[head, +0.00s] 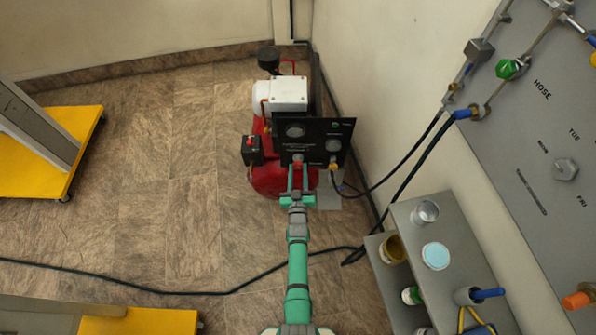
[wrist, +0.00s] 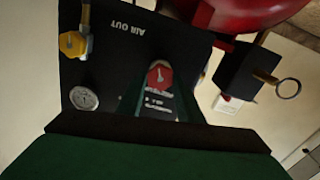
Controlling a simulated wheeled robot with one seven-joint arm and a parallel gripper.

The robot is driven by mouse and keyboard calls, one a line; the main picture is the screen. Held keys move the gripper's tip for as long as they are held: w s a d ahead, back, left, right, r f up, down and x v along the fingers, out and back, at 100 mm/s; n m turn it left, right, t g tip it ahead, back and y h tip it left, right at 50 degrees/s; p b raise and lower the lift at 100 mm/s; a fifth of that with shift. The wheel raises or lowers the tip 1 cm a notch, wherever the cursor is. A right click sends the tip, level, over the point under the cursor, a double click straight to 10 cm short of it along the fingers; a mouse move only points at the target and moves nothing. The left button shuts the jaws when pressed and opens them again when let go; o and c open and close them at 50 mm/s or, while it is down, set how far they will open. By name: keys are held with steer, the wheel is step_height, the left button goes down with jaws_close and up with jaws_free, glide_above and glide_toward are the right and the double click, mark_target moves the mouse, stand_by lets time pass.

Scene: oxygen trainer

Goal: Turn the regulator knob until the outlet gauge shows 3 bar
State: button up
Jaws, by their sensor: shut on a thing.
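The regulator knob (head: 297,158) is red and sits low on the black panel (head: 316,136) of the compressor. In the wrist view its red face (wrist: 160,76) shows between my green fingers. My gripper (head: 297,168) reaches the panel from the front and is shut on the knob. Two round gauges sit above the knob: a left gauge (head: 295,130) and a right gauge (head: 334,142). One gauge (wrist: 84,97) shows in the wrist view with a pale dial. Their readings are too small to make out, and I cannot tell which is the outlet gauge.
A yellow valve (wrist: 73,44) is on the panel near "AIR OUT"; a black hose runs from there to the wall board (head: 530,125). A black switch box (head: 252,151) is left of the panel. A grey stepped stand (head: 455,220) with cups is at right.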

steer(key=n, duration=0.6)
steer(key=shift+a+n, duration=0.1)
steer(key=shift+n, duration=0.2)
steer(key=n, duration=0.6)
steer(key=shift+f, duration=0.15)
steer(key=shift+n, duration=0.3)
steer(key=o, duration=1.1)
steer(key=shift+c, duration=0.2)
steer(key=shift+s+a, duration=0.1)
steer(key=s, duration=1)
steer(key=shift+s, duration=0.35)
steer(key=shift+s, duration=0.1)
